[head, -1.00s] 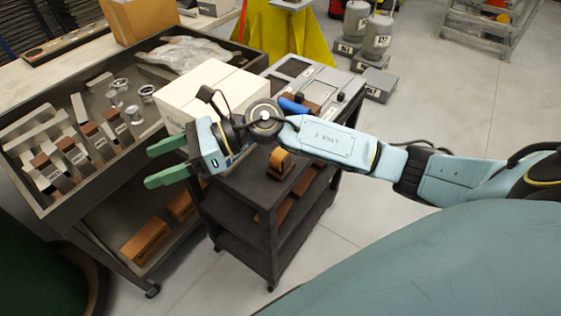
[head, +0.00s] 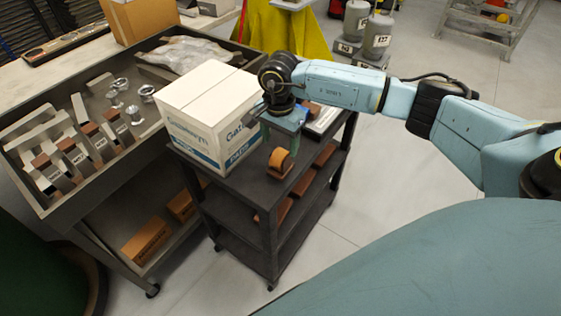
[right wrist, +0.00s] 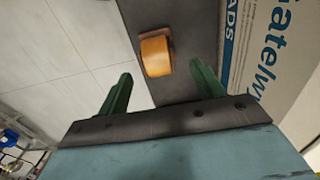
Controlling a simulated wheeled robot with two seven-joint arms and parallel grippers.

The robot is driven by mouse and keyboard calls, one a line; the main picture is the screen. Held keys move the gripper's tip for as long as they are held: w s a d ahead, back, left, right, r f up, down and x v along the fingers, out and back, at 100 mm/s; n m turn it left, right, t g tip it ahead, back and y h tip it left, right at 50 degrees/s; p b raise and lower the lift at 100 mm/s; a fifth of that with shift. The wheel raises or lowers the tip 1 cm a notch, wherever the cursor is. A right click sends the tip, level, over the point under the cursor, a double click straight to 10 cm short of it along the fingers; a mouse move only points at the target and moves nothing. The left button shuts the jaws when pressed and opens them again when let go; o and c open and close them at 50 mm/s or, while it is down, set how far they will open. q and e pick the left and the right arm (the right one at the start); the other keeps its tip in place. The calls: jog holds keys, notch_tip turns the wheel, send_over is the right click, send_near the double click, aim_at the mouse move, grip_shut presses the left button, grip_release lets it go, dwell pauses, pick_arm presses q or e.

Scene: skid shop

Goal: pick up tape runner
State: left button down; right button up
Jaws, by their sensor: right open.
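The tape runner (head: 281,162), an orange roll in a brown holder, sits on the top shelf of the dark cart (head: 237,186), near its front edge. My right gripper (head: 282,138) is just behind and above it in the head view, pointing down, its fingers partly hidden. In the right wrist view the gripper (right wrist: 161,72) is open with two green fingers apart. The tape runner (right wrist: 157,53) shows between and beyond the fingertips, not held. My left gripper is not in view.
A white and blue carton (head: 205,120) stands on the cart, close to the right gripper's left side. A parts bench (head: 105,180) with metal pieces is at left. Brown boxes lie on the lower shelves. The floor right of the cart is clear.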

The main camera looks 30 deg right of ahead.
aim_at(281, 152)
jog(key=shift+s+f+p, duration=0.15)
jog(key=shift+f+p, duration=0.2)
jog(key=shift+f, duration=3)
jog(key=c, duration=1.2)
